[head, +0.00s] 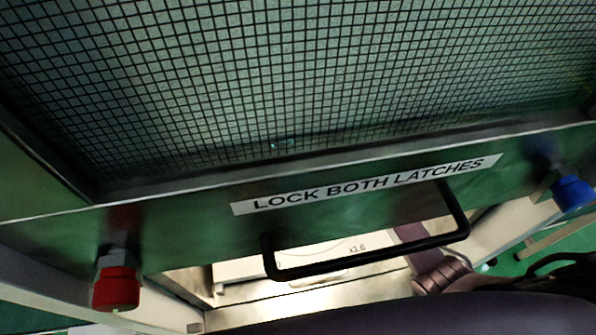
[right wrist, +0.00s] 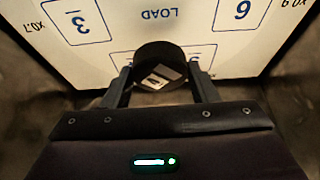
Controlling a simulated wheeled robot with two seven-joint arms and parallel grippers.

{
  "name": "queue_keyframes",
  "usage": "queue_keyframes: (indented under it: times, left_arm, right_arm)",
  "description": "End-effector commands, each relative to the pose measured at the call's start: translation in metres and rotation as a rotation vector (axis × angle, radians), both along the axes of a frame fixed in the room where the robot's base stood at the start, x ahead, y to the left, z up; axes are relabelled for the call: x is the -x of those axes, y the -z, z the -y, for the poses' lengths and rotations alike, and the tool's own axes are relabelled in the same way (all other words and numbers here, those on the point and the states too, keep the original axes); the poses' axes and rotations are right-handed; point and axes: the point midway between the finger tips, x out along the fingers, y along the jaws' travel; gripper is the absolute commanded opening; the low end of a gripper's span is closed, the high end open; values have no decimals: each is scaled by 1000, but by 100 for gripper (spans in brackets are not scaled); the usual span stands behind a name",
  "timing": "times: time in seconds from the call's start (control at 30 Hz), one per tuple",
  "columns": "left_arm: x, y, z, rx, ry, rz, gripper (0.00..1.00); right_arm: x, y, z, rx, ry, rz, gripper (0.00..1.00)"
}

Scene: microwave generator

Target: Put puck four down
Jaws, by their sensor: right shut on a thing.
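Puck four (right wrist: 158,68) is a black disc with a white label marked 4. In the right wrist view my right gripper (right wrist: 160,78) is shut on it, with one finger on each side. The puck is over the white board (right wrist: 110,50), which carries blue-outlined squares marked 3 and 6 and the word LOAD. It covers part of another outlined square; I cannot tell whether it touches the board. In the head view the puck is hidden. My left gripper is in neither view.
A green mesh door (head: 350,195) labelled LOCK BOTH LATCHES fills most of the head view. It has a black handle (head: 370,262), a red latch knob (head: 116,288) at left and a blue one (head: 573,193) at right. Dark walls flank the board in the wrist view.

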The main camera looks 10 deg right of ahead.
Motion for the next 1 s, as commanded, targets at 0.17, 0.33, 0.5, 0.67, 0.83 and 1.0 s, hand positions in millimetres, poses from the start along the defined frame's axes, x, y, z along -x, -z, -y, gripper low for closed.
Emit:
queue_keyframes:
  times: [0.17, 0.33, 0.5, 0.67, 0.83, 1.0]
  left_arm:
    - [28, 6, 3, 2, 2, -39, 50]
    - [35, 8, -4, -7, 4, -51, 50]
    - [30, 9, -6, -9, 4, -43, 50]
    - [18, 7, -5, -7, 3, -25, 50]
    - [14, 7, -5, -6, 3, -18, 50]
    - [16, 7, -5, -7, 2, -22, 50]
  right_arm:
    - [-2, 27, 2, 11, -1, -2, 26]
    - [-3, 51, 1, 7, 1, 0, 26]
    - [-3, 68, 0, 7, -1, 0, 26]
    - [-3, 91, 0, 6, 0, 0, 26]
    - [-3, 97, -1, 2, 1, 2, 26]
    - [-2, 97, -1, 2, 1, 2, 26]
